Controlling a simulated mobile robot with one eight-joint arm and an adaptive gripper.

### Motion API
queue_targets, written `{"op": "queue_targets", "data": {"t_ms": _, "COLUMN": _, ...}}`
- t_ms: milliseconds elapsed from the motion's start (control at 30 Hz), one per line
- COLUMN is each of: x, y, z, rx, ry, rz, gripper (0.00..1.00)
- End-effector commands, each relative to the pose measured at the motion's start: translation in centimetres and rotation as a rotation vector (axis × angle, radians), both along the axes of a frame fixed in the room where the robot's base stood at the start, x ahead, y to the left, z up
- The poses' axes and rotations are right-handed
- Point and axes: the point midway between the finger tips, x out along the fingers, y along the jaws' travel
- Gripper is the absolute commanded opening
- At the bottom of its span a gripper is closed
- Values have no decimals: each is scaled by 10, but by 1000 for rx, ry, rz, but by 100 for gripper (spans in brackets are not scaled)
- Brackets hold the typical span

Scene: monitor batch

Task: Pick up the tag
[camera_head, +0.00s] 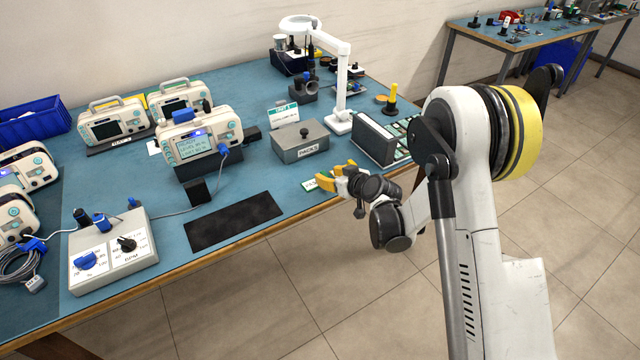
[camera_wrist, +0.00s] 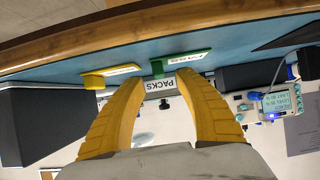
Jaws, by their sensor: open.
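In the wrist view a green tag with a white printed face (camera_wrist: 184,60) shows just beyond my right fingertip, and a yellow tag with a white face (camera_wrist: 110,72) shows beyond the left finger. My gripper (camera_wrist: 159,78) is open, with its two yellow fingers apart and nothing between them. It is low over the bench edge. I cannot tell its exact height above the tags, and the fingers may hide part of them.
A grey box labelled PACKS (camera_head: 301,141) stands behind my gripper. A dark upright case (camera_head: 374,139) with green cards (camera_head: 401,136) is to its right. A white lamp (camera_head: 341,80) rises behind. A black mat (camera_head: 234,221) and a control box (camera_head: 112,253) lie left.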

Motion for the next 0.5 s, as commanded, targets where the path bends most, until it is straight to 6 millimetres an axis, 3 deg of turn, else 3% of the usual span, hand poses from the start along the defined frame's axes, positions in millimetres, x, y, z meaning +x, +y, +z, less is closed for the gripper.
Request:
{"op": "queue_targets", "data": {"t_ms": 100, "x": 14, "y": 10, "z": -14, "rx": -1, "ry": 0, "rz": 0, "gripper": 40}}
{"op": "queue_targets", "data": {"t_ms": 433, "x": 21, "y": 15, "z": -15, "rx": -1, "ry": 1, "rz": 0, "gripper": 40}}
{"op": "queue_targets", "data": {"t_ms": 467, "x": 21, "y": 15, "z": -15, "rx": -1, "ry": 1, "rz": 0, "gripper": 35}}
{"op": "queue_targets", "data": {"t_ms": 500, "x": 21, "y": 15, "z": -15, "rx": -1, "ry": 1, "rz": 0, "gripper": 23}}
